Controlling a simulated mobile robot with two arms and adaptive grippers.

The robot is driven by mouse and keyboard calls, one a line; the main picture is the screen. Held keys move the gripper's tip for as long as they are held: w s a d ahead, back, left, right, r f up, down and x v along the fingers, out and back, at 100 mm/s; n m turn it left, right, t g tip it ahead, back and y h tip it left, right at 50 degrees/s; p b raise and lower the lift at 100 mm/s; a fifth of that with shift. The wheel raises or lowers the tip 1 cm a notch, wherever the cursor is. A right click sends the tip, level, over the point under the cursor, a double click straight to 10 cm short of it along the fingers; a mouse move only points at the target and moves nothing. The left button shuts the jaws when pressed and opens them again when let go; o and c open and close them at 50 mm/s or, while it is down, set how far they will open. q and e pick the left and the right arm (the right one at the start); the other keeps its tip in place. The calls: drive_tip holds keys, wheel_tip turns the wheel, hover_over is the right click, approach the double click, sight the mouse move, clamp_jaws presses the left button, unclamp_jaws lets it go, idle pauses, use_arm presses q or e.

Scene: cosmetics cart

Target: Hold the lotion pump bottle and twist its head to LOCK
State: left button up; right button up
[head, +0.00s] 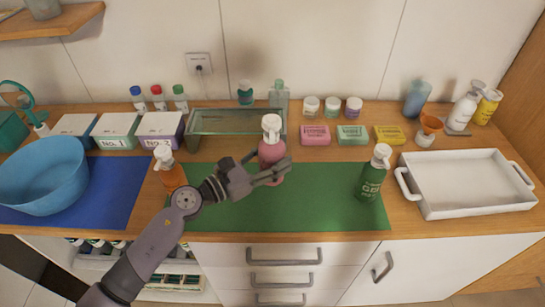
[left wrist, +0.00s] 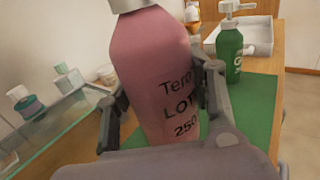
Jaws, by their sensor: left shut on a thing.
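A pink lotion bottle (head: 271,152) with a white pump head (head: 271,124) stands upright on the green mat (head: 225,208). My left gripper (head: 268,171) is shut on the bottle's body, with its fingers on both sides. In the left wrist view the pink bottle (left wrist: 160,75) fills the middle, with lettering reading "LOT" and "250". There its pump head is out of frame above. A green pump bottle (head: 372,177) stands on the right of the mat. An orange pump bottle (head: 169,170) stands at the mat's left edge. My right gripper is not in view.
A white tray (head: 470,211) stands on the right of the counter and a blue basin (head: 42,178) on the left. A glass tray (head: 228,124) is behind the mat. Soap boxes (head: 316,135) and jars stand at the back. The mat's front part is clear.

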use_arm(q)
drive_tip(key=shift+f+b, duration=4.1)
drive_tip(key=shift+f, duration=0.25)
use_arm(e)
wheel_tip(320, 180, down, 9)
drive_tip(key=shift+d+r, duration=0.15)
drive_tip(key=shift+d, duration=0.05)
use_arm(q)
drive_tip(key=shift+f, duration=0.25)
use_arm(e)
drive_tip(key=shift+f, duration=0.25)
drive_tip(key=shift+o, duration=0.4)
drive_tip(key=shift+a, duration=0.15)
